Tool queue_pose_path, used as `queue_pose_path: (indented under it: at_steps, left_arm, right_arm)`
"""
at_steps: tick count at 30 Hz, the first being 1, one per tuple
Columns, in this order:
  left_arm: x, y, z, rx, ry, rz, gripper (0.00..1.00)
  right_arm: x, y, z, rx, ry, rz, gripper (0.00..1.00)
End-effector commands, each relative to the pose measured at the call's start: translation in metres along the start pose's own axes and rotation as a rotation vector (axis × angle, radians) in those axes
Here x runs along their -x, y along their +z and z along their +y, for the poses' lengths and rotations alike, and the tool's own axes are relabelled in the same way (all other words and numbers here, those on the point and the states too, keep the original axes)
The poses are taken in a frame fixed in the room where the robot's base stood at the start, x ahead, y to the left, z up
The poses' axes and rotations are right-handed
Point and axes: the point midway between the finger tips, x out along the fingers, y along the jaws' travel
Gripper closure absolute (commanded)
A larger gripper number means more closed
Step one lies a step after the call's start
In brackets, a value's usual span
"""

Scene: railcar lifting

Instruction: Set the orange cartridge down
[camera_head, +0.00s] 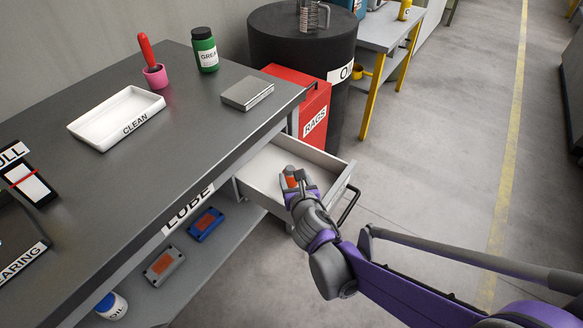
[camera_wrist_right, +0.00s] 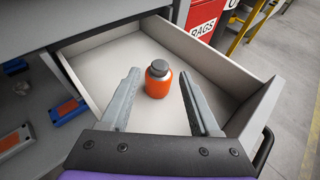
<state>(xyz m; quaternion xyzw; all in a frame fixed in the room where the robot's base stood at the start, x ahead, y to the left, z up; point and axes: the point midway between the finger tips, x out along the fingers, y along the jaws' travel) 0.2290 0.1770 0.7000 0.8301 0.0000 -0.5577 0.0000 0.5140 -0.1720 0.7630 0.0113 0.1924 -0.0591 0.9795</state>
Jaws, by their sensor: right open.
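The orange cartridge (camera_wrist_right: 158,82) with a grey cap stands upright on the floor of the open drawer (camera_wrist_right: 112,50). In the head view, the cartridge (camera_head: 290,180) is partly hidden by my right gripper (camera_head: 297,182). In the right wrist view, the fingers of my right gripper (camera_wrist_right: 163,98) are open, one on each side of the cartridge, with a visible gap on both sides. The drawer (camera_head: 325,163) is pulled out from under the bench top. My left gripper is not in view.
The bench top (camera_head: 190,110) holds a white CLEAN tray (camera_head: 97,128), a green jar (camera_head: 205,52), a grey box (camera_head: 247,93) and a pink cup (camera_head: 156,78). A red RAGS bin (camera_head: 312,108) and a dark drum (camera_head: 300,45) stand behind the drawer. The floor at right is clear.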

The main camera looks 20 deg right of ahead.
Motion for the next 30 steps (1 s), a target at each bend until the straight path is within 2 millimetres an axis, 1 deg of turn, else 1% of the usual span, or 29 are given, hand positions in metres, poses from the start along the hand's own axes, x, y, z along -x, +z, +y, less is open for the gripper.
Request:
queue_pose_path:
  at_steps: [1,3,6,9,14,30]
  left_arm:
    - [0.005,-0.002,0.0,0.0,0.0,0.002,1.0]
    - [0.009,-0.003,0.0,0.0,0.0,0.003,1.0]
    - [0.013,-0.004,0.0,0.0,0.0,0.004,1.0]
    - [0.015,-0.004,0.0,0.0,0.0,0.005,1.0]
    - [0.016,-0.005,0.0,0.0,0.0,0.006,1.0]
    - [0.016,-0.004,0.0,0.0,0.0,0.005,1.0]
  right_arm:
    - [0.013,0.002,0.0,0.0,0.001,0.0,0.37]
    - [0.026,0.002,0.0,0.0,0.0,0.0,0.37]
    - [0.04,0.002,0.0,0.0,0.001,0.0,0.37]
    - [0.049,0.001,0.0,-0.001,0.001,0.0,0.37]
    - [0.053,0.0,0.0,0.0,0.0,0.0,0.37]
    - [0.053,0.0,0.0,0.0,-0.001,0.0,0.37]
